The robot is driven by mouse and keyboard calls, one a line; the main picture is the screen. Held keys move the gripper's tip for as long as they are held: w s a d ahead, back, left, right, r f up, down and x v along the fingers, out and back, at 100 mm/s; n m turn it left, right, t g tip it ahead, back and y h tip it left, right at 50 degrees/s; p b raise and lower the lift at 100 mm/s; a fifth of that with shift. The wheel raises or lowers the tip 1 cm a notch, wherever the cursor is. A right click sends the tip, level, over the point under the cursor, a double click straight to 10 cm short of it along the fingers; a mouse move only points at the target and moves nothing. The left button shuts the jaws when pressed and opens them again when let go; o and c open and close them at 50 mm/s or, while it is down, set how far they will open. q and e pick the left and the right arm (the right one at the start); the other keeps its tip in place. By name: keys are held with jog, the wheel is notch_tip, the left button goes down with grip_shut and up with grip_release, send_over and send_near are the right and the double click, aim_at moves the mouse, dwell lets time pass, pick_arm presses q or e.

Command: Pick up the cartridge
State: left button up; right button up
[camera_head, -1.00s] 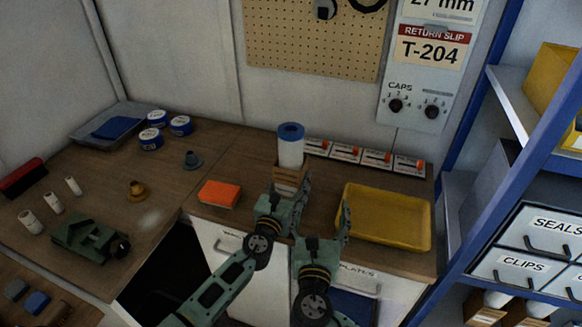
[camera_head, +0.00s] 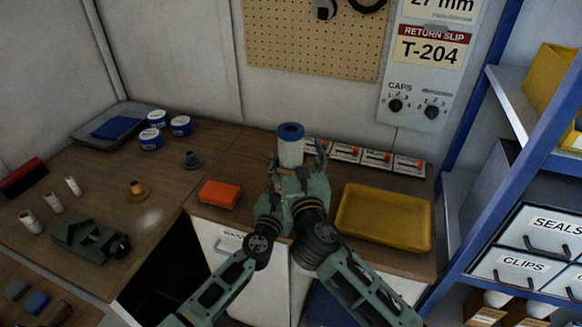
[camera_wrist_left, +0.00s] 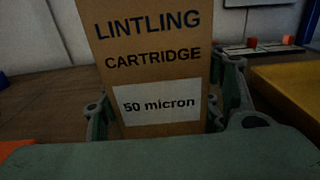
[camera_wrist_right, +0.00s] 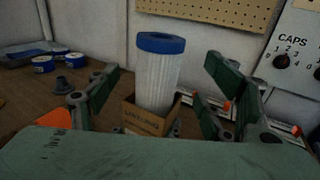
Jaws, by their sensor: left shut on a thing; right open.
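The cartridge (camera_head: 290,150) is a white cylinder with a blue ring cap, standing upright out of an open cardboard box. In the right wrist view the pleated white cartridge (camera_wrist_right: 157,75) rises from the box (camera_wrist_right: 147,120). In the left wrist view the box (camera_wrist_left: 150,75) reads "LINTLING CARTRIDGE 50 micron". My left gripper (camera_wrist_left: 160,110) is shut on the box, with a finger at each side. In the head view it is mostly hidden behind my right gripper. My right gripper (camera_head: 296,165) is open in front of the cartridge, its fingers apart on either side and not touching it.
A yellow tray (camera_head: 384,240) lies to the right, and an orange block (camera_head: 219,194) to the left. A blue-framed shelf (camera_head: 462,150) stands at the right edge.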

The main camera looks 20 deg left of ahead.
aim_at(292, 149)
jog(key=shift+x, duration=2.3)
jog(key=shift+a, duration=0.15)
jog(key=shift+c, duration=0.4)
jog(key=shift+s, duration=0.1)
jog(key=c, duration=1.8)
notch_tip(292, 149, up, 18)
pick_arm(q)
jog(key=o, duration=1.2)
